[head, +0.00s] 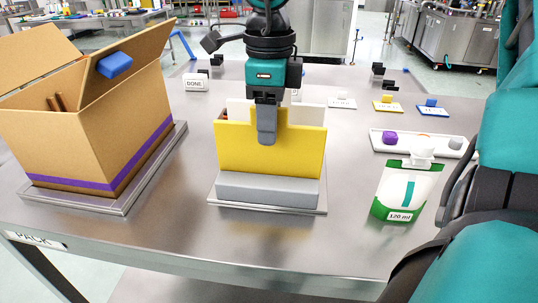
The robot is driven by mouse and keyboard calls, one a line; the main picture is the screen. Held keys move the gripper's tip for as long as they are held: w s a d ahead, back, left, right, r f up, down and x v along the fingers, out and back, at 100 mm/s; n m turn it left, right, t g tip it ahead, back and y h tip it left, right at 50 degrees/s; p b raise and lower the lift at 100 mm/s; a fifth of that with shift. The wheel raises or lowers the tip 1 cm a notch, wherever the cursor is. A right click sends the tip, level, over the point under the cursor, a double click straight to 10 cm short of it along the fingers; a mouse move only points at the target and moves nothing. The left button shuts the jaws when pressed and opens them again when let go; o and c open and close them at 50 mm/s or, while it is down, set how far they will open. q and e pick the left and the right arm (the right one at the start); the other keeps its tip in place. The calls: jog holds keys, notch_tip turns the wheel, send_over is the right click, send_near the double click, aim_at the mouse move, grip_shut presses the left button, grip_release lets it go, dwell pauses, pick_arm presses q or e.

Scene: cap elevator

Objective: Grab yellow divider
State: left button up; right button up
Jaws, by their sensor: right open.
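The yellow divider (240,150) stands upright in a grey slotted holder (266,190) on the steel table, with a pale divider (238,110) behind it. My right gripper (267,132) comes down from above at the middle of the yellow divider's top edge. It is open, with one grey finger in front of the yellow face. The other finger is hidden behind the divider, so I cannot tell whether either finger touches it. My left gripper is not in view.
An open cardboard box (85,130) with a purple stripe stands at the left, a blue object (115,65) at its flap. At the right are a green-and-white 120 ml pouch (404,190) and a white tray (415,150) of small parts. Labelled card stands (388,106) are behind.

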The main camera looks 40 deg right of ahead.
jog(key=shift+c, duration=0.3)
grip_shut()
jog(key=shift+r, duration=0.2)
notch_tip(320, 180, up, 18)
jog(key=p, duration=0.3)
jog(key=shift+f, duration=0.15)
dwell(0.4)
